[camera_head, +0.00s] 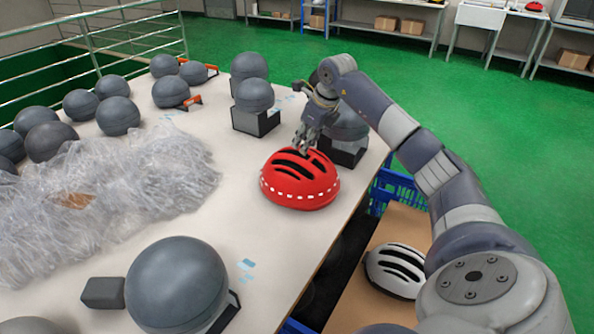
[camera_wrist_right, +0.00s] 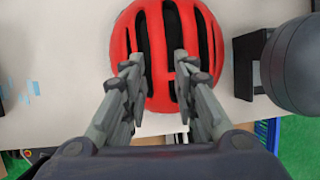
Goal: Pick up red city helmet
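The red city helmet (camera_head: 300,181) with black vents and a row of white marks sits on the pale table near its right edge. My right gripper (camera_head: 305,148) is at the top rear of the helmet in the head view. In the right wrist view, the helmet (camera_wrist_right: 168,28) lies under and ahead of the right gripper (camera_wrist_right: 157,70). The two fingers are apart with the helmet's vents between them, and nothing is held. Whether the fingertips touch the shell I cannot tell. My left gripper is not in view.
Grey spheres on stands (camera_head: 255,97) are behind the helmet, one close beside the right gripper. A large grey sphere (camera_head: 176,285) stands at the front. Crumpled clear plastic (camera_head: 110,200) covers the left. A white helmet (camera_head: 396,270) lies on cardboard below the table's right edge.

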